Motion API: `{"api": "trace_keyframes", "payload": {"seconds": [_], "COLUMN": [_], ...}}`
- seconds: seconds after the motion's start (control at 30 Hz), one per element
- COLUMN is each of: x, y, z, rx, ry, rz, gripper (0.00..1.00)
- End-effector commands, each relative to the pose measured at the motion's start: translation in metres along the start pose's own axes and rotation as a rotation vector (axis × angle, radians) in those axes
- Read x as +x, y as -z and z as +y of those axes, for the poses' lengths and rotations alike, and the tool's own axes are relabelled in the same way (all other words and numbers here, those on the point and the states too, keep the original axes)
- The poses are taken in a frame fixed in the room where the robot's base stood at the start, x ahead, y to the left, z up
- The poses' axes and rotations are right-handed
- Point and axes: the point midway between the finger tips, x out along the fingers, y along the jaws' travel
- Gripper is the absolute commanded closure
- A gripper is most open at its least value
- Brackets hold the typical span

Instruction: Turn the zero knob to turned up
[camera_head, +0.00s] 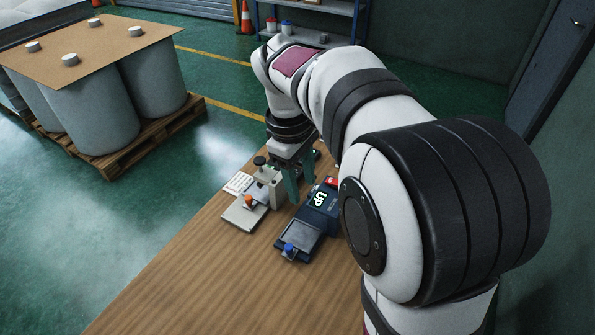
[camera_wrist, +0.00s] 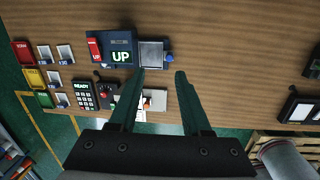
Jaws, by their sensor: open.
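A dark blue device (camera_head: 313,215) stands on the wooden table, with a lit display reading "UP", a red patch and a grey plate. A blue knob (camera_head: 289,249), which seems to be the zero knob, sits at its near end. In the wrist view the device (camera_wrist: 98,49) lies at the upper left and the knob (camera_wrist: 169,57) shows at its plate end, just beyond my fingertips. I cannot tell the knob's turn. My gripper (camera_wrist: 160,73) is open and empty, with its two green fingers apart. In the head view my gripper (camera_head: 300,195) is above the table, beside the device.
A pale stand (camera_head: 247,214) with an orange knob stands left of the device. The wrist view shows a keypad (camera_wrist: 87,97) reading "READY" and red, yellow and green labelled trays (camera_wrist: 34,78). The table's near part is clear. A pallet (camera_head: 150,150) with large rolls stands beyond.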

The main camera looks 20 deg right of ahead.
Motion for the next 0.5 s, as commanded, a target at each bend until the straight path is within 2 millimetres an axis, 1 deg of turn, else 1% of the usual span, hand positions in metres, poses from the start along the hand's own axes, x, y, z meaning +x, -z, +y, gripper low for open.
{"api": "trace_keyframes", "payload": {"seconds": [0.2, 0.27, 0.33, 0.4, 0.5], "x": [0.001, 0.005, 0.018, 0.040, 0.069], "y": [0.001, 0.010, 0.036, 0.066, 0.097], "z": [0.001, 0.011, 0.041, 0.074, 0.110], "rx": [-0.006, -0.069, -0.256, -0.497, -0.786], "ry": [-0.001, -0.013, -0.052, -0.097, -0.142], "rz": [-0.001, -0.010, -0.041, -0.088, -0.160], "gripper": [0.52, 0.52, 0.52, 0.52, 0.52]}}
